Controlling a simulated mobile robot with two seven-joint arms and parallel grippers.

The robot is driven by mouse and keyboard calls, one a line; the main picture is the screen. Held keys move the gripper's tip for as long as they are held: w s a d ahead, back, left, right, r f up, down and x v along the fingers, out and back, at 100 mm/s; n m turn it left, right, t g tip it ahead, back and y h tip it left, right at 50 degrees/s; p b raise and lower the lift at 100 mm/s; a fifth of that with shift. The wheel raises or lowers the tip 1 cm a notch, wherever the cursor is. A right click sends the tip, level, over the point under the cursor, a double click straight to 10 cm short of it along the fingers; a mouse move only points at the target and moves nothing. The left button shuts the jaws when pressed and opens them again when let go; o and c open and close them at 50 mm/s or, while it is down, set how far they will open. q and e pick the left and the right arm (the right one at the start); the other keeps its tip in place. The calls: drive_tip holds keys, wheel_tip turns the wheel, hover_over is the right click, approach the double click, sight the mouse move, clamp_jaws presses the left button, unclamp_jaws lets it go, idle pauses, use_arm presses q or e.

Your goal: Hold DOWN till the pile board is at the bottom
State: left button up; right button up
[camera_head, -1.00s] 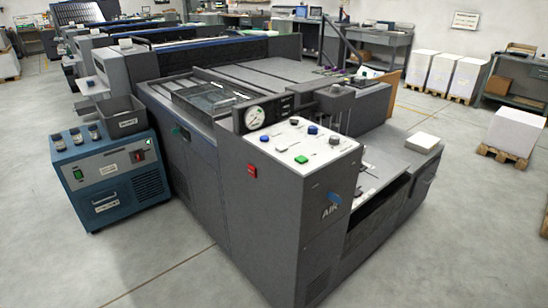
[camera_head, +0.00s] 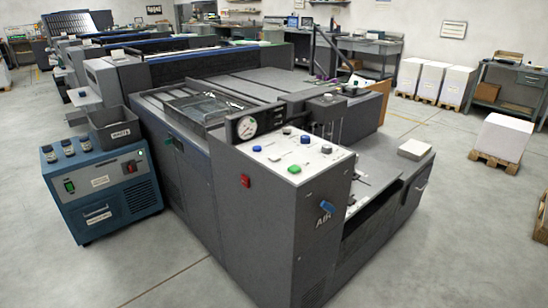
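The press's control panel (camera_head: 292,155) is a light, sloped top on a dark grey cabinet at centre right. It carries a green button (camera_head: 294,169), blue and dark knobs or buttons, and a round dial gauge (camera_head: 247,127) on its back left. The button labels are too small to read, so I cannot tell which one is DOWN. A flat grey bed (camera_head: 378,170) lies behind and right of the panel, with a small white stack (camera_head: 415,149) at its far right. I cannot make out the pile board for certain. Neither of my grippers is in view.
A blue unit (camera_head: 100,190) with knobs and a grey bin (camera_head: 114,128) on top stands left of the press. White paper stacks on pallets (camera_head: 500,137) stand at the right. Floor is clear at the front left and to the right of the press.

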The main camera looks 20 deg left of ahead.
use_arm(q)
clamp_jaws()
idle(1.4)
